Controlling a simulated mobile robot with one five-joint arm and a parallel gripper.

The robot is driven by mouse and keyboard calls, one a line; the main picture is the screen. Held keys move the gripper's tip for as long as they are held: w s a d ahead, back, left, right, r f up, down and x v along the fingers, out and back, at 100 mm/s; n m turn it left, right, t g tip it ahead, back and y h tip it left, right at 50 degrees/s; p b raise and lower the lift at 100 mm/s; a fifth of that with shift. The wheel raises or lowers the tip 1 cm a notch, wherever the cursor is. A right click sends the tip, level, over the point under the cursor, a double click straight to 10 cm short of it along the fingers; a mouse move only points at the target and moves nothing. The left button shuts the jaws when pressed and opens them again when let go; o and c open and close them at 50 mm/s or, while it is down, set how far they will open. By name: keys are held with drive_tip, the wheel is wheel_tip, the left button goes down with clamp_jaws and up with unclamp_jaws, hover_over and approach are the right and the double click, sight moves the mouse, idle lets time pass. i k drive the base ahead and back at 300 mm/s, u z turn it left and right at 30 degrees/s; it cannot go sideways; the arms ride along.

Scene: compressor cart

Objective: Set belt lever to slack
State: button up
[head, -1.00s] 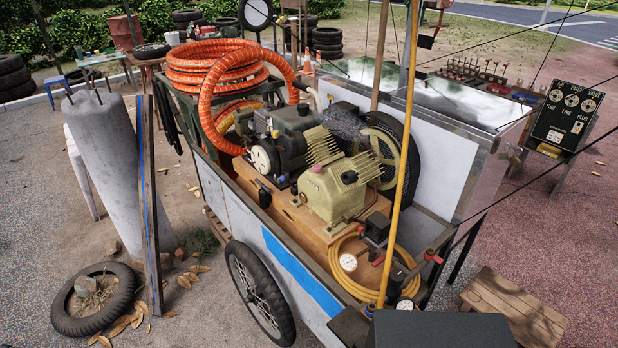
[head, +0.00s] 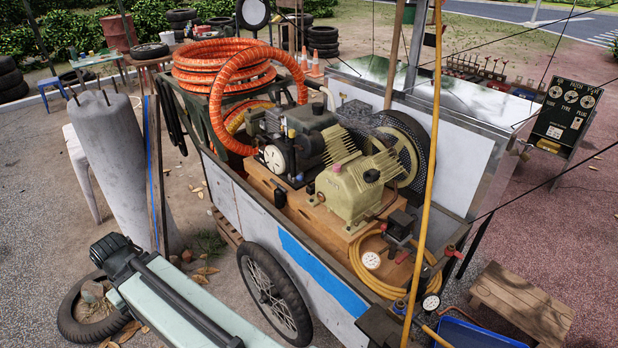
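The compressor (head: 350,190), a cream finned block with a grey-black engine (head: 297,135) at its left, sits on a wooden base in the cart. A belt wheel (head: 388,150) stands behind it, partly covered by a dark mesh guard (head: 415,135). A small black handle (head: 279,195) sticks up at the front left of the wooden base, and a small red handle (head: 453,252) is at the cart's right end. I cannot tell which part is the belt lever, or its setting. A pale green and black link of my arm shows at lower left, apart from the compressor; my gripper's fingers are not visible.
An orange hose coil (head: 222,68) lies at the cart's back left. A yellow pole (head: 432,150) and thin cables cross the right side. A wooden stool (head: 522,300) is at right.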

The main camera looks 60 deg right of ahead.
sight(299, 178)
drive_tip(key=z, duration=0.05)
drive_tip(key=i, duration=1)
